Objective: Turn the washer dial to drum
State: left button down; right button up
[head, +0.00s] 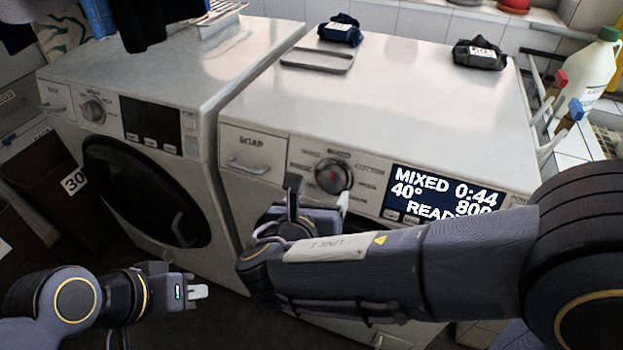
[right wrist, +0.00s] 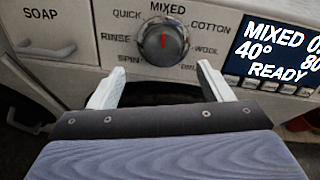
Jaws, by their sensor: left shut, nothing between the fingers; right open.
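The round silver washer dial (head: 334,176) is on the front panel of the right-hand machine. In the right wrist view the dial (right wrist: 160,42) has a red mark pointing up at MIXED. The display (head: 440,194) reads MIXED, 40°, 0:44 and READY. My right gripper (right wrist: 157,80) is open just below the dial, its fingers apart and not around it. My left gripper (head: 197,292) is shut and empty, low in front of the left machine.
A second machine (head: 150,75) with its own dial (head: 93,110) stands at the left. A soap drawer (head: 252,150) is left of the dial. A tray (head: 318,60), folded dark clothes (head: 340,30) and a dark bundle (head: 480,54) lie on top. A jug (head: 590,70) stands at the right.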

aim_at(331, 183)
jog(key=x, duration=0.7)
jog(key=shift+w+d, duration=0.1)
jog(key=shift+d, duration=0.15)
jog(key=shift+c, duration=0.2)
jog(key=shift+f+b, duration=0.1)
jog(key=shift+b, duration=0.25)
jog(key=c, duration=0.9)
